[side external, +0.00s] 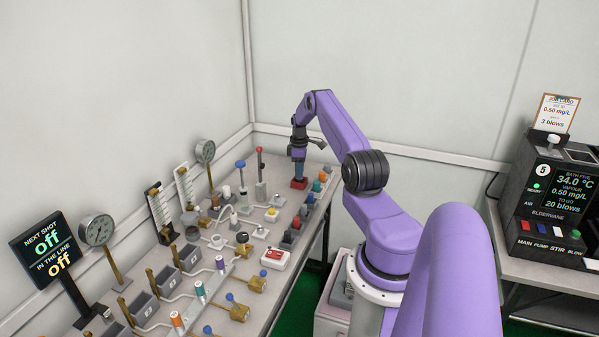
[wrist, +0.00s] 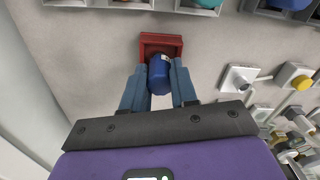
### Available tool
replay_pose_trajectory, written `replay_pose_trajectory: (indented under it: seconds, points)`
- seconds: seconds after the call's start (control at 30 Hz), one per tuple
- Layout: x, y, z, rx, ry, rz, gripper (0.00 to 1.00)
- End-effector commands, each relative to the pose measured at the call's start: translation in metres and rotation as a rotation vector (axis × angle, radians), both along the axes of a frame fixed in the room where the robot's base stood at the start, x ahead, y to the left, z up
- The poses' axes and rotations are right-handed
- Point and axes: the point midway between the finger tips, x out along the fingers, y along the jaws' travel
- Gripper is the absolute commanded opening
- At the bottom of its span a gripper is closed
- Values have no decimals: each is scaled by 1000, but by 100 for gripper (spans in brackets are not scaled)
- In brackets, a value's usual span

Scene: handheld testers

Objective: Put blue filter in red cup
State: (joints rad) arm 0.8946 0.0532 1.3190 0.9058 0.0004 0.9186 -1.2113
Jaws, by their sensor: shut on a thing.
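My gripper (wrist: 160,85) is shut on the blue filter (wrist: 160,72), a short blue cylinder with a small white label. In the wrist view the filter is between the two fingers and its far end overlaps the red cup (wrist: 148,40), a square red holder on the bench. In the side view my gripper (side external: 298,172) points down directly above the red cup (side external: 299,184), at the far end of the bench. The fingers hide most of the filter there. I cannot tell whether the filter's lower end is inside the cup or just above it.
Other square holders with coloured pieces stand along the bench's right edge, such as an orange one (side external: 322,176). A red-topped post (side external: 260,165) and a blue-topped post (side external: 241,175) rise left of my gripper. Gauges and valves crowd the bench's left and near parts.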

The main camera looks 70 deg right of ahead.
Motion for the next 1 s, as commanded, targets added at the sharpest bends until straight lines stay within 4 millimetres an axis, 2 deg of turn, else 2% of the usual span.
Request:
replay_pose_trajectory:
  seconds: [0.1, 0.47, 0.5, 0.57, 0.6, 0.87, 1.0]
  points:
    - [0, 0, -7, -2, -1, 0, 0]
    - [0, 0, -10, -2, -1, 0, 0]
    - [0, 0, -11, -2, -1, 0, 31]
    - [0, 0, -10, -2, -1, 0, 50]
    - [0, 0, -10, -2, -1, 0, 53]
    - [0, 0, -10, -2, -1, 0, 53]
    - [0, -1, -2, -2, -3, 0, 53]
